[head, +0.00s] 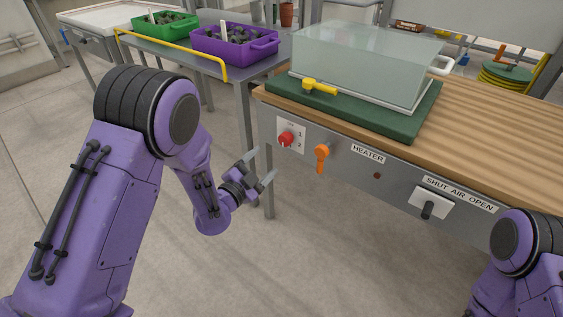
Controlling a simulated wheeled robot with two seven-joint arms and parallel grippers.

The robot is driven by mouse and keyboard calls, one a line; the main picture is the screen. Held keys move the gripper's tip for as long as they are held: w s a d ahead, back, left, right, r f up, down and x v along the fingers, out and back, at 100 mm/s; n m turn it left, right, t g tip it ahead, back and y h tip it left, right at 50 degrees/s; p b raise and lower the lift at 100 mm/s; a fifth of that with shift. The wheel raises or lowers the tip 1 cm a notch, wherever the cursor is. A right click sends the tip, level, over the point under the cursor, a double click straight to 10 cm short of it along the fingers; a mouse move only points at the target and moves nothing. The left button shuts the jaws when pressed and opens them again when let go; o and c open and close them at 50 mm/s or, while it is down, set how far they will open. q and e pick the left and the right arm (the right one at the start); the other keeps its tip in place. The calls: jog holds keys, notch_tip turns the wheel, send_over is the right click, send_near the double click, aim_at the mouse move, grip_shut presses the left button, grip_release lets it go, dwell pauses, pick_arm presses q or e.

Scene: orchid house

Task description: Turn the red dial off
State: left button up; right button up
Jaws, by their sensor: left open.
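The red dial (285,139) sits on a white plate at the left end of the bench's grey front panel. The plate carries small marks, with 1 and 2 legible to the right of the dial. I cannot tell which mark the dial points at. My left gripper (262,168) is open and empty, to the left of and a little below the dial, apart from it. Its fingers point right towards the panel. My right arm shows at the lower right corner, but its gripper is out of the picture.
An orange handle (321,158) hangs just right of the dial, beside the HEATER label (368,154). A black lever (428,209) is further right. Above, a clear cover (365,62) stands on a green base (390,121) with a yellow handle (320,87). Floor left of the bench is clear.

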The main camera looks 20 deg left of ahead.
aim_at(283, 141)
pick_arm(q)
jog(key=x, duration=1)
jog(key=shift+w+r, duration=0.15)
jog(key=c, duration=1.1)
